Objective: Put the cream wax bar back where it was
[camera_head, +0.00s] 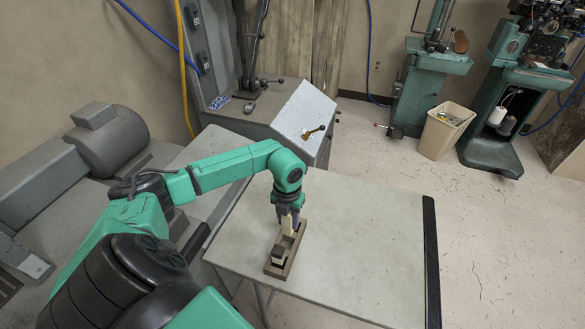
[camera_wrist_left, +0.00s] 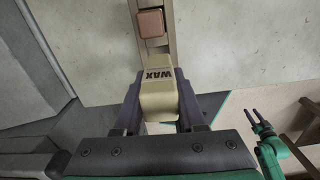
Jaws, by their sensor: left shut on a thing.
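My left gripper (camera_head: 287,214) is shut on the cream wax bar (camera_head: 287,226). In the left wrist view the bar (camera_wrist_left: 158,96) sits between both fingers, with "WAX" in dark letters on its face. The bar is at the long brown wooden tray (camera_head: 268,270) on the table; whether it touches the tray floor I cannot tell. A dark-topped block with a pale side (camera_head: 279,255) sits in the tray's near part. A brown block (camera_wrist_left: 150,23) sits in the tray in the wrist view. My right gripper (camera_wrist_left: 252,114) shows small there, its fingers apart and empty.
The pale table (camera_head: 370,250) is bare right of the tray, up to a black strip (camera_head: 431,260) along its right edge. Behind it stands a grey cabinet with a slanted panel (camera_head: 303,108). A beige bin (camera_head: 440,135) and green machines stand farther back.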

